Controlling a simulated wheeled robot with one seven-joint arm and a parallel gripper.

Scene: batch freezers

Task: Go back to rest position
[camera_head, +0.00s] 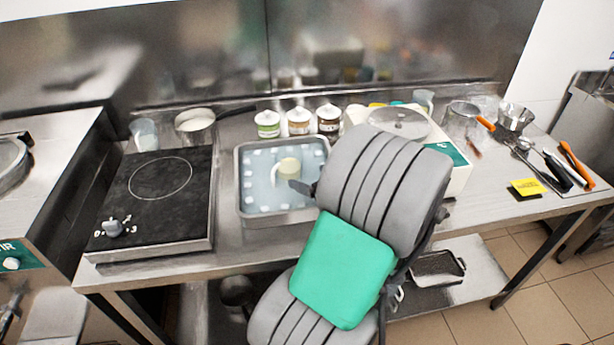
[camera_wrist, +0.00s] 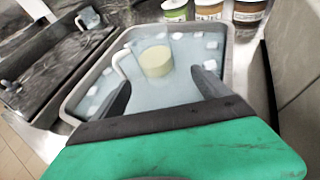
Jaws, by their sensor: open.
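My gripper (camera_wrist: 162,95) is open and empty in the wrist view, its two dark fingers apart above the near part of a metal tray (camera_wrist: 77,108). In the tray, a clear jug with pale yellow contents (camera_wrist: 157,61) stands in bluish water among several white cubes. The jug is beyond my fingertips, and I see no contact. In the head view the tray (camera_head: 250,217) is in the middle of the steel table, with the jug (camera_head: 289,168) inside. My grey arm covers the tray's right side and most of my gripper; one dark finger shows near the jug.
An induction hob (camera_head: 155,225) lies left of the tray, with a pot (camera_head: 195,127) behind it. Three labelled jars (camera_head: 299,121) stand behind the tray. A kitchen scale (camera_head: 455,160), tools and a yellow note (camera_head: 526,187) are to the right. A steel wall closes the back.

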